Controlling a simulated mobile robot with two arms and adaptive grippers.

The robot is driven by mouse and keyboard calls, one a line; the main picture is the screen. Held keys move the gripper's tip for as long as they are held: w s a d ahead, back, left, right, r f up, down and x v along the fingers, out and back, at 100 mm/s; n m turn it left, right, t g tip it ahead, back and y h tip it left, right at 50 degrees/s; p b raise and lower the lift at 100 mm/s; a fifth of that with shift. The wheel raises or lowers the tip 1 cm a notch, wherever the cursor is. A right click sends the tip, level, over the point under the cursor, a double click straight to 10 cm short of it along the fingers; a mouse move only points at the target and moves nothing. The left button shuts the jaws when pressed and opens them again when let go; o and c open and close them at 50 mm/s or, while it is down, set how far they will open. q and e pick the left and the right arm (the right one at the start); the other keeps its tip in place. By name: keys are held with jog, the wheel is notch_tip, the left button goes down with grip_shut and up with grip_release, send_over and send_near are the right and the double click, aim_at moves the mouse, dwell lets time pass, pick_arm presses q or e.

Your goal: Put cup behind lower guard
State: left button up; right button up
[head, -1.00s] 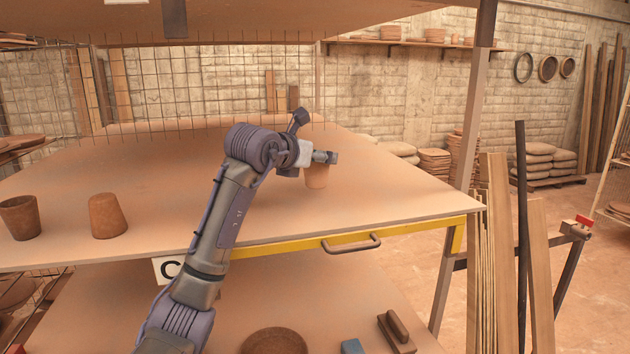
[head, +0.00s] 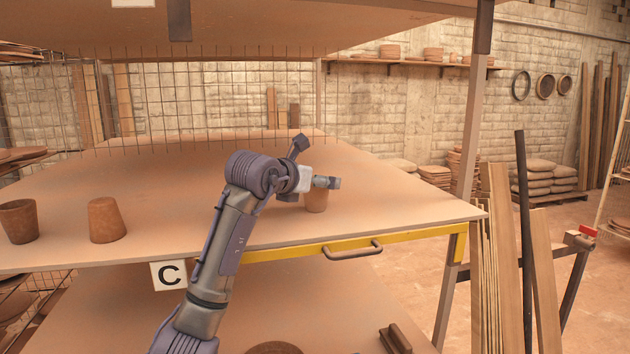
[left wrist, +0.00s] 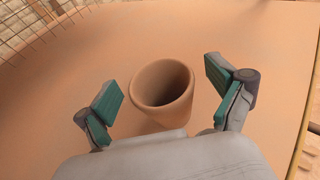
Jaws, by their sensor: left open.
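A terracotta cup (head: 316,201) is on the wide board of the rack, toward its right side, behind the yellow front bar (head: 345,247) with a dark handle. My left gripper (head: 326,183) is at the cup and hides part of it in the head view. In the left wrist view, the cup (left wrist: 160,110) shows its open rim between the two green-padded fingers of my left gripper (left wrist: 166,98). The fingers are spread, with a gap on each side of the cup. I cannot tell for sure which part is the lower guard. My right gripper is out of view.
Two more cups (head: 19,220) (head: 106,220) stand at the board's left front. A wire mesh (head: 215,95) rises at the back. A lower shelf (head: 320,300) lies beneath. The board's middle is bare.

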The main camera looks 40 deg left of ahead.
pick_arm(q)
jog(key=b+v, duration=0.4)
jog(key=v, duration=0.8)
jog(key=shift+r, duration=0.1)
